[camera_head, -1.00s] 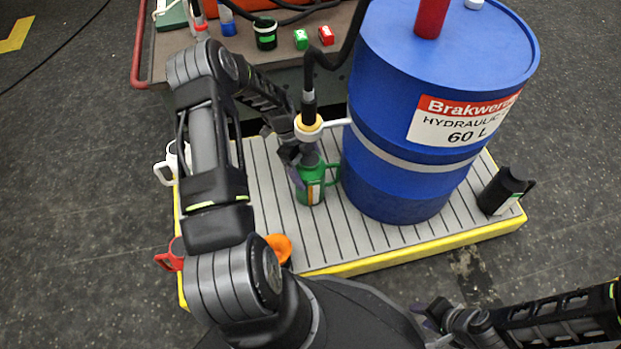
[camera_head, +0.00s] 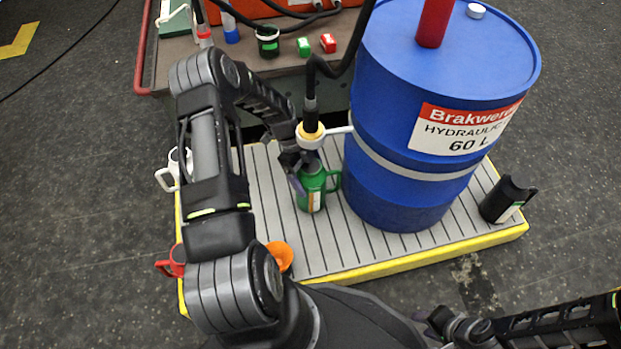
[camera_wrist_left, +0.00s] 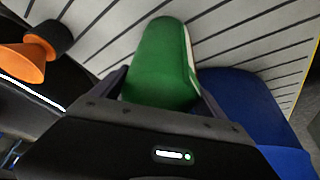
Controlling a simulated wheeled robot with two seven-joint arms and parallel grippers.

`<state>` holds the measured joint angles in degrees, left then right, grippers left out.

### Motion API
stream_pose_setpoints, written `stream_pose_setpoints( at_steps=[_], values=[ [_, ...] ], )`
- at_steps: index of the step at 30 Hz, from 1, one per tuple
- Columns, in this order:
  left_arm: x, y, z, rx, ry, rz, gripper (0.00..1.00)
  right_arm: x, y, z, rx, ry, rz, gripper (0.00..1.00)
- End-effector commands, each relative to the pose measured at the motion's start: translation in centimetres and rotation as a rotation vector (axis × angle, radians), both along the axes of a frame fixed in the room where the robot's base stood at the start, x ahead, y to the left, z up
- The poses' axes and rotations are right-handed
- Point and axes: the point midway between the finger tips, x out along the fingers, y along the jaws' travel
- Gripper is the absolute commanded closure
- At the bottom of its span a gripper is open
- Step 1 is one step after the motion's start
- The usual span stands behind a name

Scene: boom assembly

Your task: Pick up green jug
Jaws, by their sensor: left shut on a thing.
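The green jug (camera_head: 314,197) with a pale label stands on the grey slatted platform (camera_head: 310,250), just left of the blue drum. My left gripper (camera_head: 300,178) is shut on it near its top, and the jug looks upright. In the left wrist view the green jug (camera_wrist_left: 163,65) fills the space between the two fingers of the left gripper (camera_wrist_left: 160,90). I cannot tell whether the jug's base touches the slats. My right gripper (camera_head: 432,322) is at the lower right, away from the jug; its fingers are too unclear to judge.
The blue drum (camera_head: 400,195) stands close right of the jug. A nozzle with a yellow collar (camera_head: 310,135) hangs just above it.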

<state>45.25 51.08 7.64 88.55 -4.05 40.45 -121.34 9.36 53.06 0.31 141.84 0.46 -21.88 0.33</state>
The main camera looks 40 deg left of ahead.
Motion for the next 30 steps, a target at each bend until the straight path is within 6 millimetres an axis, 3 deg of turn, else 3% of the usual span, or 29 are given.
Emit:
stream_pose_setpoints(
  at_steps=[8,24,30],
  values=[
    [0.0,1.7,1.8,0.001,-0.003,0.002,0.89,-0.1,0.0,0.9,0.001,0.003,0.002,0.64],
    [-1.0,11.3,6.8,0.003,-0.004,0.002,0.89,-0.5,-0.1,2.8,0.002,0.012,0.007,0.64],
    [-1.3,13.2,7.8,0.0,-0.003,0.0,0.89,-0.5,-0.1,3.1,0.003,0.014,0.007,0.64]
  ],
)
